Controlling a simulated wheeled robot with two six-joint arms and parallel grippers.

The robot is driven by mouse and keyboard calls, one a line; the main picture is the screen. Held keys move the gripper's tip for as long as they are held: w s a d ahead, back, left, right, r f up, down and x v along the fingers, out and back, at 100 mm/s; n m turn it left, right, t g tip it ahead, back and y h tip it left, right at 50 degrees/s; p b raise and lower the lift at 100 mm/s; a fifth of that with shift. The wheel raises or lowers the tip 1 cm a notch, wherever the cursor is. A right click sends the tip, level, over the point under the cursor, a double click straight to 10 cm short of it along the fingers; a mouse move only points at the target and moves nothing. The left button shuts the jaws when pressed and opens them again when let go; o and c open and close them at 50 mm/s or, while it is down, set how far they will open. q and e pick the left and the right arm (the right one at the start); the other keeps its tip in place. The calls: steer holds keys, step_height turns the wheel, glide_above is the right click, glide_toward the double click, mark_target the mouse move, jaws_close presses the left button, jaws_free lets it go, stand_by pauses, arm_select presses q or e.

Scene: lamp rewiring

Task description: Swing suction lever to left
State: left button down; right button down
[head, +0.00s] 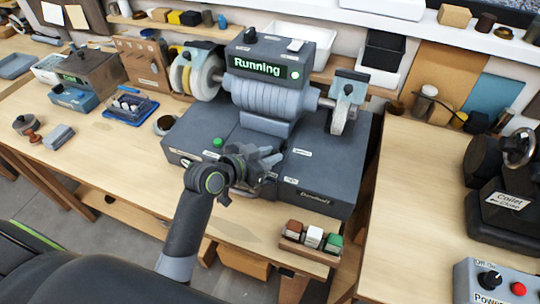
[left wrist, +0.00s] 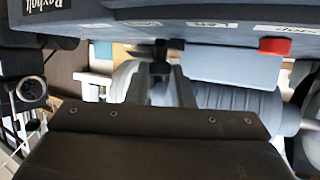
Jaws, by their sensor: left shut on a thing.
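The grinder machine (head: 265,95) stands on the wooden bench, with a grey base and a lit green "Running" display (head: 264,68). My left gripper (head: 262,163) is at the front of the base, shut on a small dark lever. In the head view the gripper covers the lever. In the left wrist view the dark lever (left wrist: 161,68) shows between the grey fingers of my left gripper (left wrist: 163,85), below the labelled front edge. The exact angle of the lever is hard to tell. My right gripper is not in view.
A green button (head: 218,142) sits on the base left of the gripper. A red button (left wrist: 272,46) shows in the left wrist view. A wooden holder with coloured blocks (head: 311,240) stands at the front right. The bench left of the base is partly clear.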

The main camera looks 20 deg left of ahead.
arm_select(q)
steer(key=shift+w+a+f+m+g+h+b, duration=0.15)
steer(key=shift+a+m+g+h+b, duration=0.15)
steer(key=shift+a+m+h+b, duration=0.25)
steer(key=a+m+g+h+b, duration=0.1)
steer(key=b, duration=0.1)
steer(key=w+m+g+h+b, duration=0.1)
steer(key=m+b, duration=0.1)
steer(key=b, duration=0.1)
steer(key=a+m+g+h+b, duration=0.1)
steer(key=b, duration=0.1)
steer(key=shift+w+a+f+g+h, duration=0.1)
steer(key=shift+w+a+g+h, duration=0.15)
steer(key=shift+a+g+h, duration=0.1)
steer(key=shift+w+a+r+m+g+h+b, duration=0.25)
steer(key=shift+m+g+h+b, duration=0.25)
steer(key=shift+m+b, duration=0.45)
steer(key=c, duration=1.3)
jaws_free()
